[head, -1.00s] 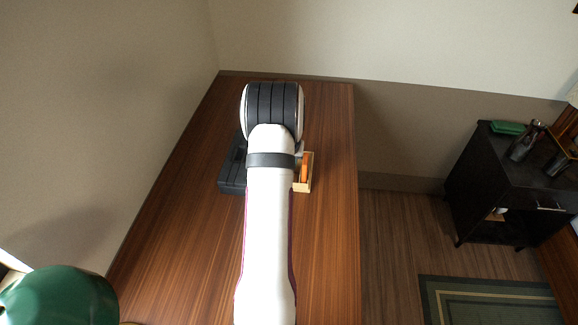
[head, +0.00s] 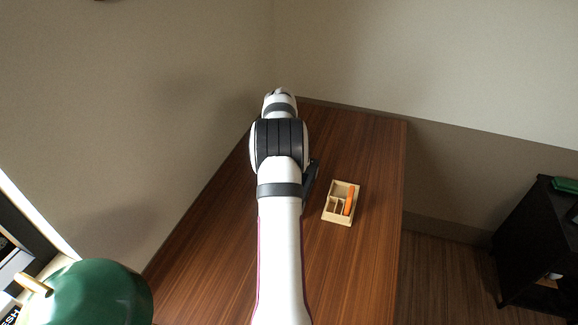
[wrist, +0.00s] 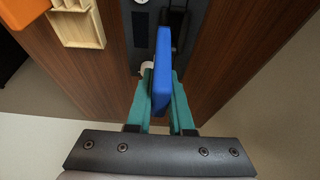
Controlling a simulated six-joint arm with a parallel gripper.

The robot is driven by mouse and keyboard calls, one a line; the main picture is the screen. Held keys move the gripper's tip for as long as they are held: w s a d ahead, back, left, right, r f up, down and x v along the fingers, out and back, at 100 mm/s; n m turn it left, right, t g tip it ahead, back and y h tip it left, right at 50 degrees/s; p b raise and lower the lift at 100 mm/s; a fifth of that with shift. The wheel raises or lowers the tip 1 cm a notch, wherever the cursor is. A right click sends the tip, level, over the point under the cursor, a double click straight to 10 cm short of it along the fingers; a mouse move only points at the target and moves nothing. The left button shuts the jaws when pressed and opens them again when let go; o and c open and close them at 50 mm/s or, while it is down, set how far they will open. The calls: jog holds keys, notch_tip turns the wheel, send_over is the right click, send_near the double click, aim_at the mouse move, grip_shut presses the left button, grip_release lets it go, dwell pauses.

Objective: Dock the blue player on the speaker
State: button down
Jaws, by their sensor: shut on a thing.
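The blue player (wrist: 162,70) is a flat slab, seen nearly edge-on in the wrist view. My gripper (wrist: 161,92) is shut on it, with a teal finger on each side. The player is held over the dark speaker (wrist: 127,45), which lies beyond and below it; I cannot tell whether they touch. The player and my fingers hide part of the speaker. In the head view my arm covers most of the speaker, leaving a dark edge (head: 312,178) to its right. The player and fingertips do not show there.
A wooden compartment box (head: 328,217) stands right of the speaker, with an orange block (head: 349,201) in it. A green rounded object (head: 100,295) is at the lower left. Walls border the table (head: 365,255) at the left and back. The table's front right is clear.

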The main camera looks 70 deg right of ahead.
jog(key=f, duration=0.1)
jog(key=w+f, duration=0.1)
jog(key=f, duration=0.3)
jog(key=shift+w+d, duration=0.2)
jog(key=shift+w, duration=0.15)
jog(key=shift+f, duration=0.15)
jog(key=c, duration=0.8)
grip_release()
jog(key=v, duration=1.2)
